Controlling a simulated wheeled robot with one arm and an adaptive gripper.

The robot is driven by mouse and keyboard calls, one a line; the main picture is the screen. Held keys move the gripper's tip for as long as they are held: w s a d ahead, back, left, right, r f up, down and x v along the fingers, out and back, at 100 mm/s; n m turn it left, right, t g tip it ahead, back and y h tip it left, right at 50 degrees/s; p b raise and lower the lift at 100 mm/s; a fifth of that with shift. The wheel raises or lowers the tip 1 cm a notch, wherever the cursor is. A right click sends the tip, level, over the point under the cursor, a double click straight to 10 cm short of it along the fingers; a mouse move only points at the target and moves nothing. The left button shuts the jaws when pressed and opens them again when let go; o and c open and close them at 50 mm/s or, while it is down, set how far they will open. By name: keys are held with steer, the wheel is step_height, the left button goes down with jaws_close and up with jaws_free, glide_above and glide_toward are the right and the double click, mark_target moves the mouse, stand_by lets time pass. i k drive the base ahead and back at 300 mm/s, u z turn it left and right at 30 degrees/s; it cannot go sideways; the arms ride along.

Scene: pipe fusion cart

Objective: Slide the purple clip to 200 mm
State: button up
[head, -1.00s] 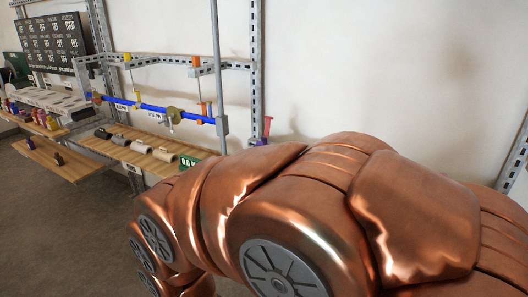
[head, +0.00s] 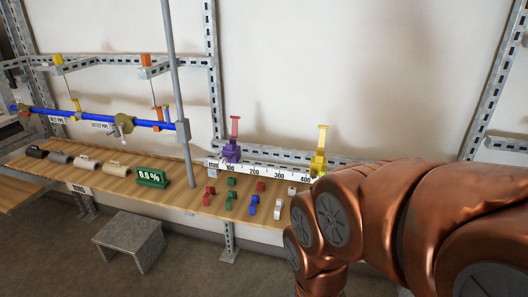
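The purple clip (head: 231,151) stands on the white scale bar (head: 267,173) near its left end, with a red upright tab on top. It sits left of the 200 mark, roughly around 100; its exact reading is too small to tell. A yellow clip (head: 319,162) stands on the same bar near the 400 mark, at the right. My copper arm fills the right side of the head view, and my gripper does not show.
A grey post (head: 174,90) rises left of the scale. A blue pipe (head: 90,118) runs behind. A grey stool (head: 128,240) stands below.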

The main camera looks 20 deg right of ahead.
mark_target(232, 151)
steer(key=u, duration=0.35)
steer(key=k, duration=0.55)
steer(key=u, duration=1.45)
steer(key=i, duration=1.1)
steer(key=z, duration=0.65)
